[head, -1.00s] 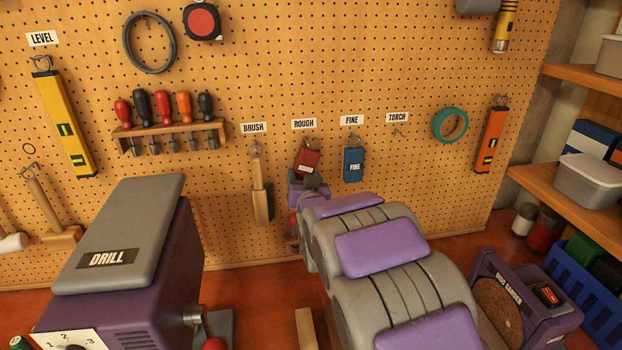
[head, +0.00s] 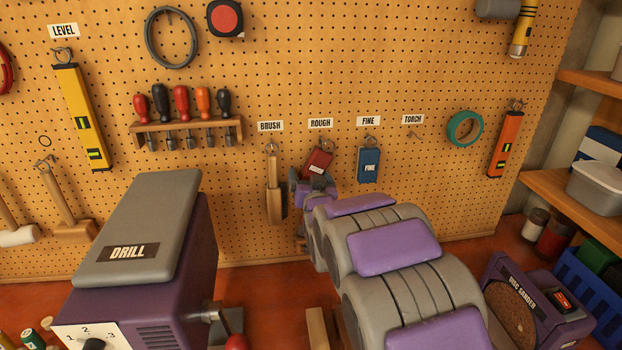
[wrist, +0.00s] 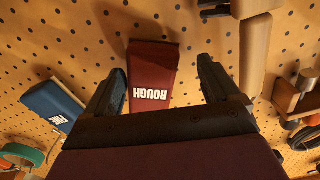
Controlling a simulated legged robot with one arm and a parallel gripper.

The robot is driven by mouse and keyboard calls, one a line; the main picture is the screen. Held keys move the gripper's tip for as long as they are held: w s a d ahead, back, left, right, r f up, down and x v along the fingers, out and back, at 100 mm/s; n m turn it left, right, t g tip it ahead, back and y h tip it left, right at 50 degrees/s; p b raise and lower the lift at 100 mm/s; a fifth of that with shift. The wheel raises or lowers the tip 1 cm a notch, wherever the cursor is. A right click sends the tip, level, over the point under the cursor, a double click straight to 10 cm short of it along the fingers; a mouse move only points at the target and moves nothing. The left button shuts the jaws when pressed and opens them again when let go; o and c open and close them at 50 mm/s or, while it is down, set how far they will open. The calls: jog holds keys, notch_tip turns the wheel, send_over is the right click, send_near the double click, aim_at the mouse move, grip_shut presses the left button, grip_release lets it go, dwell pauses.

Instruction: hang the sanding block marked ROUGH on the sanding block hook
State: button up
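The red sanding block marked ROUGH (head: 318,162) is tilted against the pegboard below the ROUGH label (head: 320,123). Its top edge is at the small sanding block hook (head: 323,146); whether the hook passes through it is too small to tell. In the wrist view the block (wrist: 153,75) shows its lettering upside down, and its top end is hidden behind my gripper. My gripper (wrist: 162,80) is open, one finger on each side of the block. A clear gap shows on the right, and a narrow one on the left. In the head view my gripper (head: 316,183) is just below the block.
The blue FINE block (head: 368,165) hangs close on the right and the brush (head: 275,190) close on the left. The bare TORCH hook (head: 416,135) is further right. A drill press (head: 140,240) and a disc sander (head: 525,300) stand on the red bench.

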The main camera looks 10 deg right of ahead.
jog(key=s+d+b, duration=0.2)
jog(key=s+b, duration=0.8)
jog(key=s, duration=0.7)
jog(key=s+f+g, duration=0.5)
jog(key=s+f, duration=0.1)
jog(key=s, duration=0.2)
jog(key=s+f+n+g, duration=0.1)
jog(key=s+f+g, duration=0.4)
jog(key=s, duration=0.3)
jog(key=s+d+f+g, duration=0.1)
jog(key=s+f+g, duration=0.3)
jog(key=s+f, duration=0.4)
jog(key=shift+s+n+g, duration=0.3)
jog(key=shift+s+g, duration=0.1)
jog(key=shift+s, duration=0.05)
jog(key=s+g, duration=0.5)
jog(key=s, duration=0.8)
jog(key=shift+d+f+n, duration=0.25)
jog(key=shift+n, duration=0.05)
